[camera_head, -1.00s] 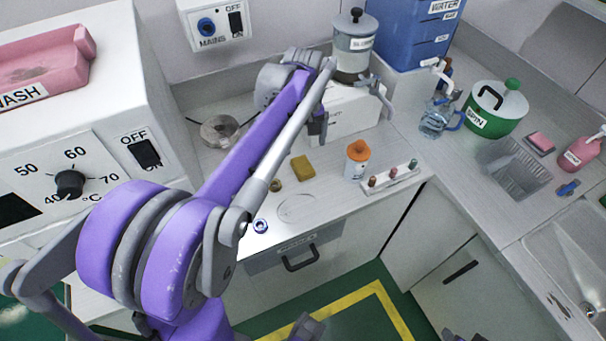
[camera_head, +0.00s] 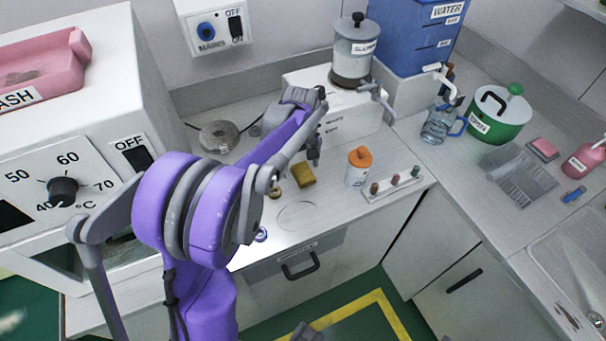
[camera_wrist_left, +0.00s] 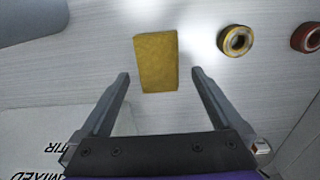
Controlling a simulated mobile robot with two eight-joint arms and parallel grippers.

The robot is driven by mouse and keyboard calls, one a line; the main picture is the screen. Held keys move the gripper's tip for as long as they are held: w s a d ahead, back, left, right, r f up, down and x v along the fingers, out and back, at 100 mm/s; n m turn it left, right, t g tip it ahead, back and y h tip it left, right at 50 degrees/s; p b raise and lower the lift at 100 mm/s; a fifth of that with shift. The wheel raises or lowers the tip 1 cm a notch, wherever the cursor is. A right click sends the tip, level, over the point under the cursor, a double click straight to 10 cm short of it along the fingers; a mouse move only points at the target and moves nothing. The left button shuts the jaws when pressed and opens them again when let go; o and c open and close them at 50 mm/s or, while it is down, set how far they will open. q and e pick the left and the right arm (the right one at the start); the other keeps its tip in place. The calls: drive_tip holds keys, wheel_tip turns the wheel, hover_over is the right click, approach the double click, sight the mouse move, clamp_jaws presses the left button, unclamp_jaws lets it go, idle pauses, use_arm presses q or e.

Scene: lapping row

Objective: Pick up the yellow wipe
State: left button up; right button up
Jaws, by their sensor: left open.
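The yellow wipe (camera_head: 303,174) lies flat on the pale worktop, left of the orange-capped bottle. In the left wrist view the wipe (camera_wrist_left: 156,62) shows whole, in line with the gap between the two fingers. My left gripper (camera_head: 314,155) is open and empty, pointing down above the worktop just behind the wipe. In the left wrist view the open fingers of the left gripper (camera_wrist_left: 161,76) stand to either side of the wipe's near end, apart from it. My right gripper does not show clearly in any view.
A white bottle with an orange cap (camera_head: 358,166) and a rack of small pegs (camera_head: 392,186) stand to the right. A white box (camera_head: 345,108) under a slurry container stands behind. The worktop front is mostly clear.

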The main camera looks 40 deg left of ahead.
sight(301, 169)
use_arm(q)
drive_tip(key=shift+f, duration=0.3)
drive_tip(key=c, duration=1.4)
wheel_tip(301, 169, up, 10)
drive_tip(key=shift+p, duration=0.45)
